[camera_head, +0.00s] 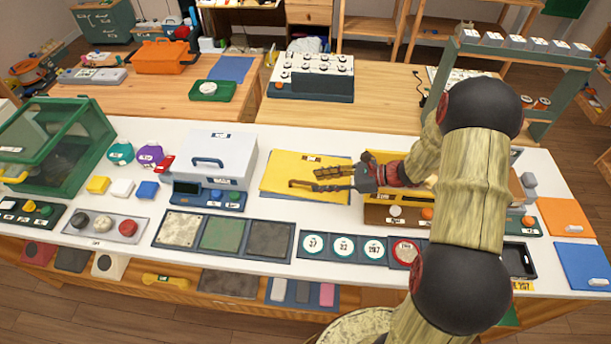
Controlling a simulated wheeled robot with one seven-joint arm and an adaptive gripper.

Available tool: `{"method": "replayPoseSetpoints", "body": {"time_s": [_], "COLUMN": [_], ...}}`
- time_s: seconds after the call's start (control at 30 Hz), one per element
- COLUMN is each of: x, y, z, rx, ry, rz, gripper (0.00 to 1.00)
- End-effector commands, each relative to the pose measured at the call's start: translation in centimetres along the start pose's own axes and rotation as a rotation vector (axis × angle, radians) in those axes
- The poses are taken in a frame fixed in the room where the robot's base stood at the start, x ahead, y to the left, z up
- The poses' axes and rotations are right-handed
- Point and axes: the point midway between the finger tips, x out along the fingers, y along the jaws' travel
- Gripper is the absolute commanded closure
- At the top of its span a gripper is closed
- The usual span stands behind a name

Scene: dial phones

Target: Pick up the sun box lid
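A flat yellow panel (278,180), which looks like the sun box lid, lies on the white table near the middle. A yellow and wooden box (374,211) stands just right of it, partly hidden behind my arm. My gripper (304,179) reaches in from the right, over the panel, with its fingers pointing left. The two fingers are apart, with nothing visible between them. I cannot tell whether they touch the panel.
A white case (217,150) with a blue handle stands left of the panel. A dark tray (222,236) with grey and green tiles and a row of number discs (343,247) lie in front. A green glass-sided box (62,145) stands at far left. My arm hides part of the right side.

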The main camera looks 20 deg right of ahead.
Motion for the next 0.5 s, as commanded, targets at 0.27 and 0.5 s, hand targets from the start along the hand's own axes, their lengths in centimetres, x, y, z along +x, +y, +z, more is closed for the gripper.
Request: {"method": "replayPoseSetpoints", "body": {"time_s": [0.27, 0.5], "x": [3.3, 5.1], "y": [-0.2, -0.2], "z": [-0.4, -0.1], "rx": [-0.002, -0.001], "ry": [0.001, 0.001], "rz": [0.002, 0.000], "gripper": [0.69, 0.69]}}
